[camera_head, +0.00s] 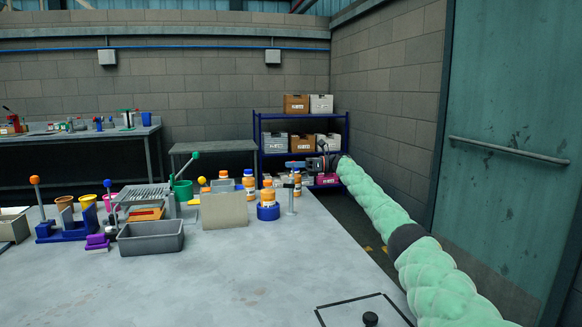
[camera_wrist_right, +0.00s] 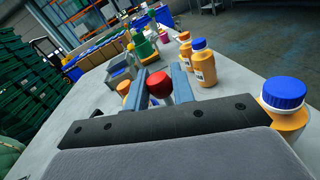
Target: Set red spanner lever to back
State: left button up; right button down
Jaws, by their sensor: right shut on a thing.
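The red spanner lever shows in the right wrist view as a round red knob (camera_wrist_right: 159,83) between the two blue fingers of my right gripper (camera_wrist_right: 160,80). The fingers are shut on it, one on each side; the lever's lower part is mostly hidden. In the head view my right gripper (camera_head: 297,165) reaches in from the right, at the table's far right corner. It is above a thin grey post (camera_head: 291,201) on a flat base. I cannot make out the red knob clearly there. My left gripper is in neither view.
A beige panel (camera_head: 224,211), a grey bin (camera_head: 150,237) and a blue fixture with an orange knob (camera_head: 36,180) are further left.

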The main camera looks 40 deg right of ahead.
jog(key=c, duration=1.2)
grip_release()
jog(key=shift+w+a, duration=0.1)
jog(key=shift+w, duration=0.05)
jog(key=v, duration=0.7)
jog(key=shift+s+d+b, duration=0.25)
jog(key=shift+d+b, duration=0.1)
